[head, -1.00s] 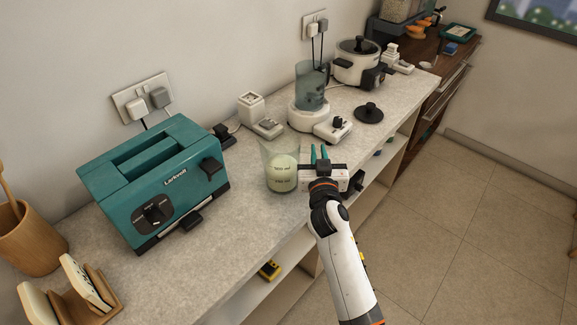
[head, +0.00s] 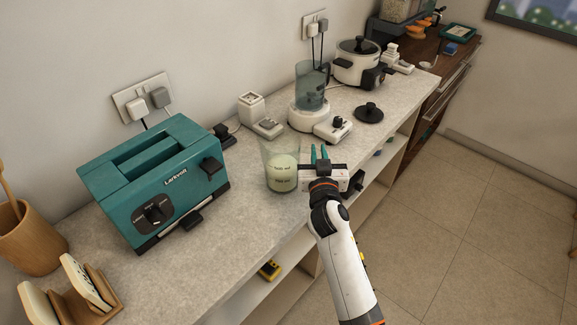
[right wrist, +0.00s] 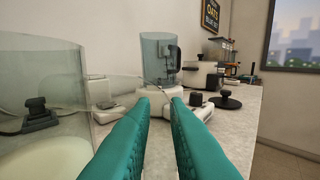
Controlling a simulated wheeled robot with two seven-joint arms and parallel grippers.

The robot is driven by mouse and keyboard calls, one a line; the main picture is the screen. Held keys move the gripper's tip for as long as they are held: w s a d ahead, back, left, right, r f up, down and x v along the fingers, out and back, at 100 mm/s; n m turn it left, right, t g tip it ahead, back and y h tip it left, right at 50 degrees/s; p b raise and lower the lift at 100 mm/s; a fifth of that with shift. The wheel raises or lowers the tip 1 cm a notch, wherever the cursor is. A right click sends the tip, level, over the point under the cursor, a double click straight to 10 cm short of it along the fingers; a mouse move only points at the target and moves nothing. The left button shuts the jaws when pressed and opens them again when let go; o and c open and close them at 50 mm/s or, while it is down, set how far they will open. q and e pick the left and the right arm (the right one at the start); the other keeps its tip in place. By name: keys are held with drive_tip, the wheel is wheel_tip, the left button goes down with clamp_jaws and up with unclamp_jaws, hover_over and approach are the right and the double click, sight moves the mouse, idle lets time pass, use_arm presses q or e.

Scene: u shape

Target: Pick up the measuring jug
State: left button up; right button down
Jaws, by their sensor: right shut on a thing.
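The measuring jug (head: 281,174) is clear, with pale contents in its lower part and printed marks. It is at the counter's front edge, to the right of the teal toaster. My right gripper (head: 319,154) has teal fingers and is at the jug's right side, shut on it. In the right wrist view the jug's clear wall (right wrist: 45,95) fills the left side, beside the fingers (right wrist: 159,97). The gripped part is hard to make out between the fingers. I cannot tell whether the jug's base touches the counter. My left gripper is not in view.
The toaster (head: 152,184) stands left of the jug. A blender (head: 311,88) with a white base, a black lid (head: 369,112) and a white cooker (head: 357,66) stand farther back. A white box (head: 251,106) is behind the jug. Open shelves lie below the counter's front edge.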

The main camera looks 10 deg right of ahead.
drive_tip(key=shift+f, duration=0.3)
drive_tip(key=shift+r, duration=0.15)
drive_tip(key=shift+r, duration=0.15)
